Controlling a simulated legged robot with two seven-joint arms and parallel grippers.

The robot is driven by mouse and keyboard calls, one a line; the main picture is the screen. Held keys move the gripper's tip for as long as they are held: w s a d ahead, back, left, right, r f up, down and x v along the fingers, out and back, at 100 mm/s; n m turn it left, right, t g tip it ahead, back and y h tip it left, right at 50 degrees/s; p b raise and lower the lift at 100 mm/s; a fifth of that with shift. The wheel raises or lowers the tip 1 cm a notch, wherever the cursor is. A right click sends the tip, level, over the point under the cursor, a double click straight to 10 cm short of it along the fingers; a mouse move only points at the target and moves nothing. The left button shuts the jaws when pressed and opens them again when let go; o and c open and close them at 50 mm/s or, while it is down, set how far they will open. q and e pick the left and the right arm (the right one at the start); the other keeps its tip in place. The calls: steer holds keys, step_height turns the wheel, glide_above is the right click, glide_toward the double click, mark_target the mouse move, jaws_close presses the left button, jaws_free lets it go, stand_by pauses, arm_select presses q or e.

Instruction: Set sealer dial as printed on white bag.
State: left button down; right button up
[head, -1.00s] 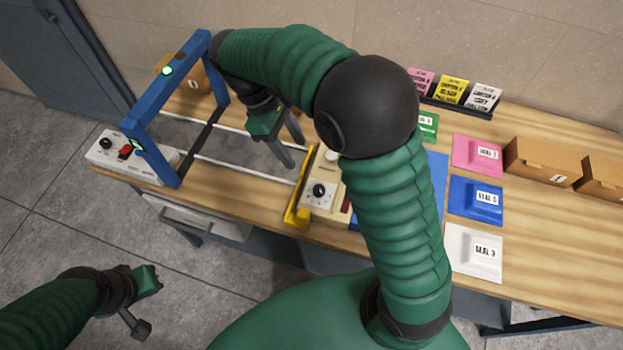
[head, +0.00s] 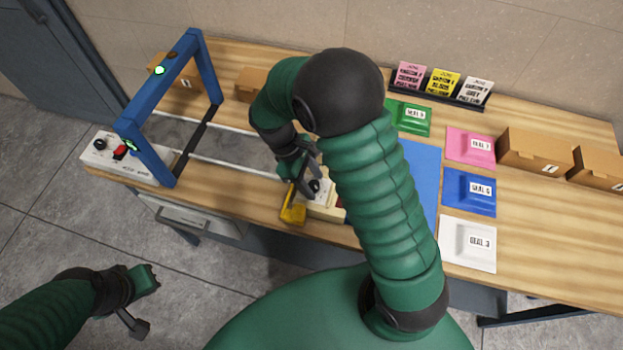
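The white bag (head: 468,247) lies at the right front of the table, with a label that reads SEAL 3. The sealer (head: 327,212) is a beige box with a yellow edge part (head: 292,211) and a dark dial (head: 315,187) on a white face. My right gripper (head: 311,184) is over this dial with its fingers apart, close around or beside the knob; contact cannot be told. The fingers partly hide the dial, so its setting is not readable. My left gripper (head: 148,304) is open and empty, low over the floor, away from the table.
Pink (head: 470,147), blue (head: 469,192) and green (head: 408,116) bags lie nearby. A blue frame (head: 150,150) and a control box (head: 100,152) with another dial stand left. Cards (head: 443,84) and cardboard boxes (head: 535,150) are at the back and right. My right arm hides mid-table.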

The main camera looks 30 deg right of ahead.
jaws_close()
steer(key=shift+s+a+r+n+h+p, duration=0.1)
steer(key=shift+r+n+h+p, duration=0.2)
steer(key=shift+n+p, duration=0.6)
steer(key=shift+f+t, duration=0.2)
steer(key=shift+t, duration=0.1)
steer(key=shift+f, duration=0.1)
steer(key=shift+o, duration=0.5)
jaws_free()
steer(key=v, duration=1.7)
steer(key=shift+b, duration=0.35)
